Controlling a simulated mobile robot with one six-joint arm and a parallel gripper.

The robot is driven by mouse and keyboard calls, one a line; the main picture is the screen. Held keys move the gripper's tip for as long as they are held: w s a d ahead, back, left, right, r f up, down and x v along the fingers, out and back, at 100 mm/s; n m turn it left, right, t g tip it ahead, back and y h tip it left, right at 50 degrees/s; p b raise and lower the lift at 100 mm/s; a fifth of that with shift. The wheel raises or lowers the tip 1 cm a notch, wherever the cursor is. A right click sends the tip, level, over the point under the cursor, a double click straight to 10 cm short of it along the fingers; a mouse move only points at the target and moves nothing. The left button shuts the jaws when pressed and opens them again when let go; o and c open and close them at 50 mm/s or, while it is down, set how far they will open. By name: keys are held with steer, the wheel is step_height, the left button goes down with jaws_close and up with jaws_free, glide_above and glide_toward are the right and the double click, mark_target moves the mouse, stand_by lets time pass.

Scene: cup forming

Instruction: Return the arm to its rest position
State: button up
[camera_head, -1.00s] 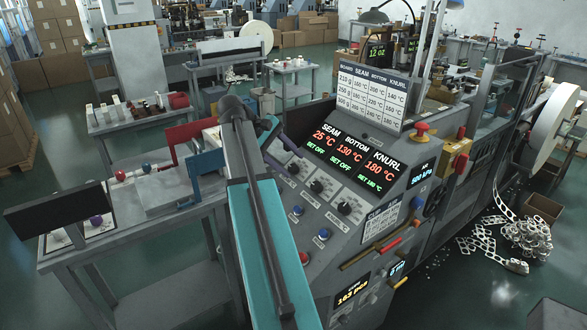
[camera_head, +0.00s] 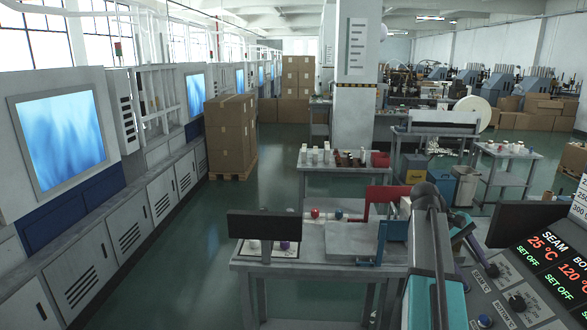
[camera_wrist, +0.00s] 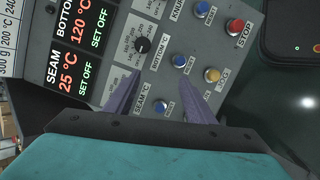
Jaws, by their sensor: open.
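My gripper (camera_wrist: 160,105) shows in the wrist view with its two purple fingers spread apart and nothing between them. The fingers point at the machine's control panel (camera_wrist: 185,75), over the area of the bottom and seam knobs. I cannot tell whether they touch it. In the head view my teal arm rises at the lower right, beside the panel (camera_head: 492,300). The panel display (camera_head: 555,265) reads SEAM 25 °C and BOTTOM 120 °C, both SET OFF.
A grey worktable (camera_head: 300,262) with a black screen (camera_head: 264,225) stands left of my arm. The panel has a black knob (camera_wrist: 142,45), blue buttons and a red STOP button (camera_wrist: 235,26). Cabinets (camera_head: 130,240) line the left wall. Green floor (camera_head: 190,285) between is clear.

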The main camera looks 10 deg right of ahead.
steer(key=a+f+n+b, duration=0.1)
steer(key=a+f+n, duration=0.1)
steer(key=a+f, duration=0.8)
steer(key=a+f+n+g+y, duration=0.15)
steer(key=a+f, duration=0.35)
steer(key=f, duration=0.8)
steer(key=a+f+n+h+b, duration=0.1)
steer(key=a+f+n, duration=0.1)
steer(key=a+f, duration=0.8)
steer(key=s+a+f+m+y, duration=0.2)
steer(key=s+a+f, duration=0.8)
steer(key=f, duration=0.3)
steer(key=s+a+f+m+y+b, duration=0.1)
steer(key=s+a+f+y, duration=0.2)
steer(key=s+a+f, duration=0.8)
step_height(320, 180, down, 2)
steer(key=shift+a+f+m+t+y, duration=0.25)
steer(key=shift+a+m+t+y, duration=0.15)
steer(key=shift+a, duration=0.25)
